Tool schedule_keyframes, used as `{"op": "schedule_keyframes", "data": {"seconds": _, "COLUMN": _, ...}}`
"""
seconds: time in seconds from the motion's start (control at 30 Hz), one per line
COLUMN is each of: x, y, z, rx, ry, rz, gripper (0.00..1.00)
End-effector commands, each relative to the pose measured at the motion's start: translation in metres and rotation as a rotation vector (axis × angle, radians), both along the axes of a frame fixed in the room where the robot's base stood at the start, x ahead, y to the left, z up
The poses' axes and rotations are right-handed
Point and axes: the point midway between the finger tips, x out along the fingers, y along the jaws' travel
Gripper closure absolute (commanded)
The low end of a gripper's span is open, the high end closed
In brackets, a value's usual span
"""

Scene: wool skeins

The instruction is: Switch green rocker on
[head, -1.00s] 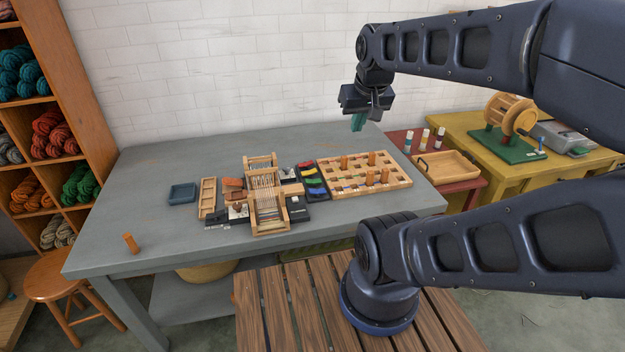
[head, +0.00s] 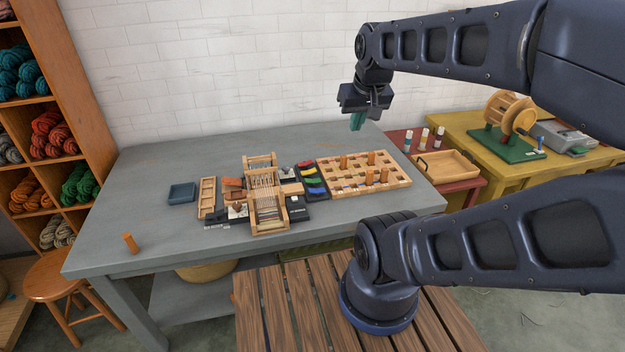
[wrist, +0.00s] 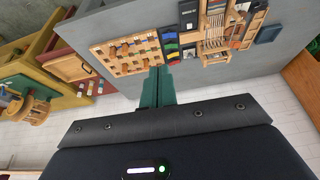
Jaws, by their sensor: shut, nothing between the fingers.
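The green rocker (head: 313,182) is one of several coloured rockers in a row on a dark panel (head: 322,195) on the grey table. Red, yellow and blue rockers share the row. It is too small to tell which way the green rocker is tipped. My gripper (head: 357,122) has teal fingers and is held high above the back right of the table, apart from the panel. In the wrist view its fingers (wrist: 157,72) are together and empty, and they hide part of the view near the rocker row.
A wooden pegboard (head: 375,184) with several upright pegs stands right of the panel. A small loom (head: 267,205) and dark boxes stand to its left. A blue tray (head: 182,193) lies further left, and a lone peg (head: 130,243) stands at the front left. The table's left part is mostly clear.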

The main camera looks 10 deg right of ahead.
Motion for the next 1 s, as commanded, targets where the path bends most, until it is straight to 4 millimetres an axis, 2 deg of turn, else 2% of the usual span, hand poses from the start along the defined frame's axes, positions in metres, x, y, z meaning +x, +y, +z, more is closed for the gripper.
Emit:
{"op": "schedule_keyframes", "data": {"seconds": 0.17, "x": 0.016, "y": 0.002, "z": -0.001, "rx": 0.011, "ry": 0.024, "rz": 0.007, "gripper": 1.00}}
{"op": "schedule_keyframes", "data": {"seconds": 0.57, "x": 0.079, "y": 0.008, "z": -0.016, "rx": 0.059, "ry": 0.109, "rz": 0.038, "gripper": 1.00}}
{"op": "schedule_keyframes", "data": {"seconds": 1.0, "x": 0.150, "y": 0.011, "z": -0.050, "rx": 0.120, "ry": 0.195, "rz": 0.060, "gripper": 1.00}}
